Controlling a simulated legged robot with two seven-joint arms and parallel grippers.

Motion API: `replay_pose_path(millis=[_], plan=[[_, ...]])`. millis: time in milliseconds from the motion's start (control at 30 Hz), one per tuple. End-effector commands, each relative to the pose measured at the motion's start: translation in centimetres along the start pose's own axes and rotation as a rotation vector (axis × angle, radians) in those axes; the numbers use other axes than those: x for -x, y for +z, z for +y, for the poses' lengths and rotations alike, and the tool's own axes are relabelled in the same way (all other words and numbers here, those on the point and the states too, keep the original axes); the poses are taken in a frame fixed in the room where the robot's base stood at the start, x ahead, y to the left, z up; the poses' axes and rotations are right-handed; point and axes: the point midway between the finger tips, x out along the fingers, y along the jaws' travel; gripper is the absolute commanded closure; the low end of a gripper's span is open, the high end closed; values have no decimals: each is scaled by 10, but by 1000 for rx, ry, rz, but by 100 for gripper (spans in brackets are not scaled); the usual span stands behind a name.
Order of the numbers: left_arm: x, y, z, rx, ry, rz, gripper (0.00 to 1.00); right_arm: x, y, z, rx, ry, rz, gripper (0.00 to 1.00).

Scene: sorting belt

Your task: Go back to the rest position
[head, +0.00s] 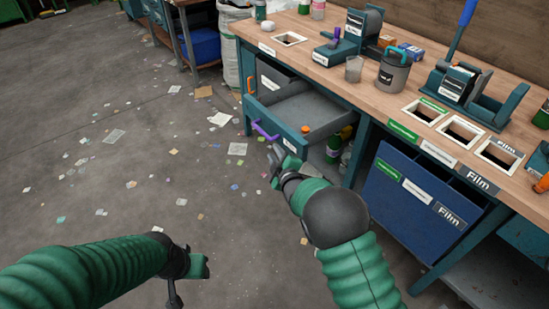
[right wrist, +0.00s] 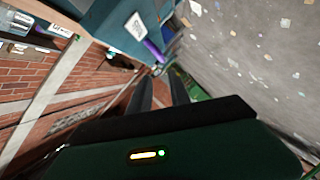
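My right gripper (head: 277,161) is low in front of the workbench, just below the purple handle (head: 265,131) of an open drawer (head: 312,112). In the right wrist view its two dark fingers (right wrist: 163,88) stand apart with nothing between them. It looks clear of the handle (right wrist: 154,50) in that view. My left gripper (head: 177,294) hangs low over the floor at the bottom of the head view. Its fingers are partly hidden, and I cannot tell if they are open.
The wooden bench (head: 330,80) carries a grey lidded container (head: 393,73), a cup (head: 354,68) and sorting holes. A blue bin (head: 418,193) labelled Film sits below on the right. Bottles stand on a shelf under the drawer. The floor (head: 100,150) at left is open, with scattered scraps.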

Motion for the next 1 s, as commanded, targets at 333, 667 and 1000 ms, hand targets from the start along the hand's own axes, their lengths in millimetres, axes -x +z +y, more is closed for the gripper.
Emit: replay_pose_path(millis=[333,667,1000], plan=[[0,0,0,0,0,1,53,0,0,0,1,0,0,77],[0,0,0,0,0,0,53,73,65,23,-327,-122,-291,77],[0,0,0,0,0,0,53,303,120,-27,-942,-328,-900,77]])
